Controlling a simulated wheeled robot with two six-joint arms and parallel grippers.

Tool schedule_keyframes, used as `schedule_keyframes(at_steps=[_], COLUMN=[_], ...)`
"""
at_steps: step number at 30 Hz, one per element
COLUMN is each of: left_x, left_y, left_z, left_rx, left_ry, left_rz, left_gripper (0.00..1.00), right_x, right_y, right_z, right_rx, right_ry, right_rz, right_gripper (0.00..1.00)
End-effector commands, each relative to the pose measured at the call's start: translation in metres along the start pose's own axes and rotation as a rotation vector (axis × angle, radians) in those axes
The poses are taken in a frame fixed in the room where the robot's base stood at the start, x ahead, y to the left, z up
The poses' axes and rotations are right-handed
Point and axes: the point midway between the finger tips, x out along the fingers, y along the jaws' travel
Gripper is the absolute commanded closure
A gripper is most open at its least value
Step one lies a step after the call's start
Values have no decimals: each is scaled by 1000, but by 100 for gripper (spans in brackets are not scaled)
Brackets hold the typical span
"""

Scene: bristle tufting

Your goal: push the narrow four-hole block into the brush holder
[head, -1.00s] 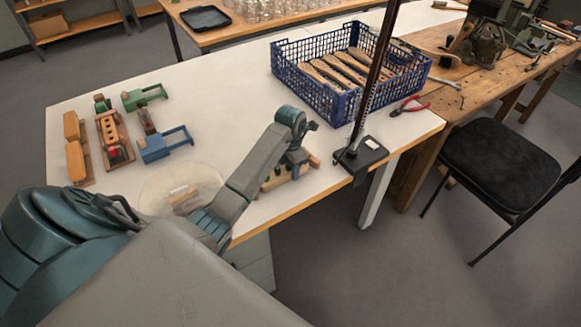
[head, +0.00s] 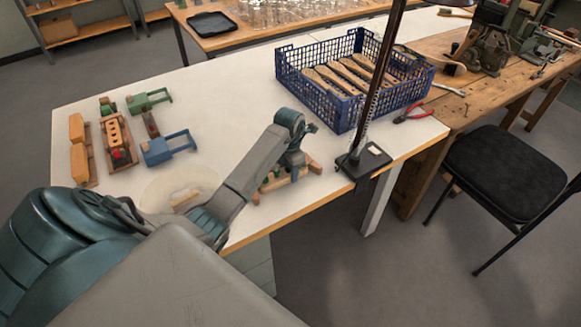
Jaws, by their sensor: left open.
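An orange-tan block with a row of dark holes (head: 113,130) lies in a reddish wooden holder (head: 129,160) on the left of the white table. A red part (head: 117,154) sits at the holder's near end. How deep the block sits cannot be told. My left arm reaches across the near edge of the table. My left gripper (head: 292,160) is open, small and partly hidden by its own wrist, over a low wooden rack with green parts (head: 285,182). It is well to the right of the block and holder. My right gripper is not in view.
Two plain orange blocks (head: 78,163) stand on a rack at far left. Green (head: 150,100) and blue (head: 165,149) fixtures lie right of the holder. A blue crate of brushes (head: 345,112) and a black-based stand (head: 368,162) are at right. The middle is clear.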

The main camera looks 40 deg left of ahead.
Motion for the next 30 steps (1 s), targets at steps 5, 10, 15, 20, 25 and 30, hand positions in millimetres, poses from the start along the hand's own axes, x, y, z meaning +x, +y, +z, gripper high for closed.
schedule_keyframes(at_steps=[5,10,15,20,25,30], left_x=[-24,-60,-99,-109,-112,-111], left_y=[8,5,-1,-3,-4,-4], left_z=[3,3,1,1,1,1], left_rx=[-3,-1,-2,-1,0,0], left_ry=[-14,-16,-5,-2,-1,0], left_rz=[27,27,14,10,7,6], left_gripper=[40,33,33,33,33,33], right_x=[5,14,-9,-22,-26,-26], right_y=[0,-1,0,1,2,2], right_z=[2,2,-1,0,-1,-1], right_rx=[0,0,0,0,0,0], right_ry=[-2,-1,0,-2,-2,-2], right_rz=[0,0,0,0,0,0], right_gripper=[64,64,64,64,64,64])
